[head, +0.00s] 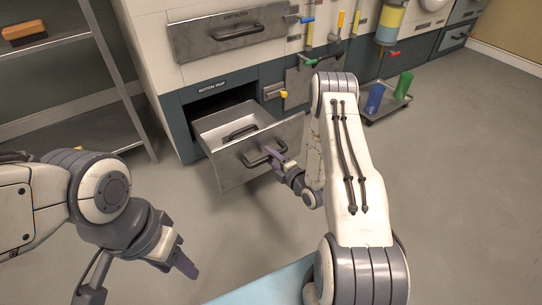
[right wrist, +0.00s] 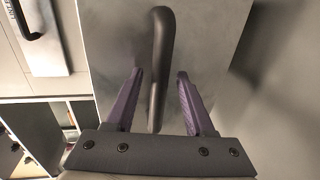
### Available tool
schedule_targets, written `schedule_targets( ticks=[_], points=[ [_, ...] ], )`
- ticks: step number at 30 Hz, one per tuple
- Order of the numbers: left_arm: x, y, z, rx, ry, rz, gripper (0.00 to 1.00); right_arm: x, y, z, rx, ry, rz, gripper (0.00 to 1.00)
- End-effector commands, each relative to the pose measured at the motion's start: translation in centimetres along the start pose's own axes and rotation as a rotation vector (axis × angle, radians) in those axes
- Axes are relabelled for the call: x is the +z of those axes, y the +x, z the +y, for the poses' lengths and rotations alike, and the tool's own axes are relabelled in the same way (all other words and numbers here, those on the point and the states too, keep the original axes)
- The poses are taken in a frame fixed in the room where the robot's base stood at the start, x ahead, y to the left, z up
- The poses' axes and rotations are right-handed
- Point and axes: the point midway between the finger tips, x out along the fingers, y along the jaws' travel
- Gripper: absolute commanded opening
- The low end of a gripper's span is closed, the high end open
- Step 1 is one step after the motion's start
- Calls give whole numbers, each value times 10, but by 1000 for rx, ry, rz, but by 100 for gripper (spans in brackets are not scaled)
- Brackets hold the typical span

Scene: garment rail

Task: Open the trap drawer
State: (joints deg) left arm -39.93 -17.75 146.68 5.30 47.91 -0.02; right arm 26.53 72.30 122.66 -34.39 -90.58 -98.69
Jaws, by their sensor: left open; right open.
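The trap drawer (head: 235,178) is a metal drawer under the label "BUTTON TRAP" (head: 212,86). It stands pulled out of its dark opening, and its inside shows. Its dark bar handle (head: 262,157) is on the front panel. My right gripper (head: 273,154) is open at this handle. In the right wrist view the handle (right wrist: 160,50) lies between the two spread purple fingers (right wrist: 159,78), with a gap on both sides. My left gripper (head: 186,264) is open, low at the left and away from the drawer; its second finger is hard to make out.
A closed "LINT FILTER" panel (head: 232,34) is above the drawer. Coloured valve levers (head: 307,62) are to its right. A small cart (head: 388,103) with blue and green containers stands at the right. A metal shelf (head: 68,95) is at the left. The floor before the drawer is clear.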

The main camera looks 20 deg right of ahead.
Motion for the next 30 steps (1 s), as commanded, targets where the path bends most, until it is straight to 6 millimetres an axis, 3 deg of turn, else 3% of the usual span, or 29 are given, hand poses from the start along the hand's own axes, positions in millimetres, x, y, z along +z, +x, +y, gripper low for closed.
schedule_targets(
  ticks=[9,15,30],
  points=[
    [-2,-36,3,0,0,0,50,2,-63,4,-6,6,-8,54],
    [-3,-47,3,0,0,0,50,2,-91,2,-4,4,-7,54],
    [-3,-48,4,0,0,0,50,1,-98,0,-1,1,-4,54]
  ],
)
